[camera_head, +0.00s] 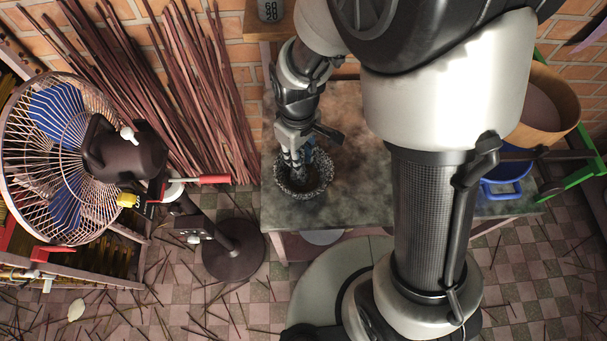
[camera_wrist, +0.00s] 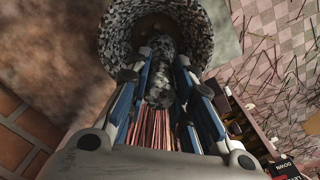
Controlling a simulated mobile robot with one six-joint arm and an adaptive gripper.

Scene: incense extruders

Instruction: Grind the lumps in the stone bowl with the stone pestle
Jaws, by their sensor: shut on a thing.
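The stone bowl (camera_head: 306,190) is speckled grey and stands near the front left of the stone-topped table. Its rim and inner wall (camera_wrist: 118,38) show at the top of the wrist view. The stone pestle (camera_wrist: 160,88) is speckled grey and sits between my gripper's fingers. My gripper (camera_wrist: 160,75) is shut on the pestle, with blue inner pads on both sides. In the head view my gripper (camera_head: 296,160) points down into the bowl from above. The pestle's lower end reaches into the bowl; whether it touches the bottom is hidden. I cannot make out the lumps.
The table (camera_head: 350,195) has bare space right of the bowl. A fan (camera_head: 120,150) stands left on the floor. Bundled sticks (camera_head: 190,90) lean on the brick wall. A blue pot (camera_head: 503,186) and a wooden tub (camera_head: 545,105) are at the right.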

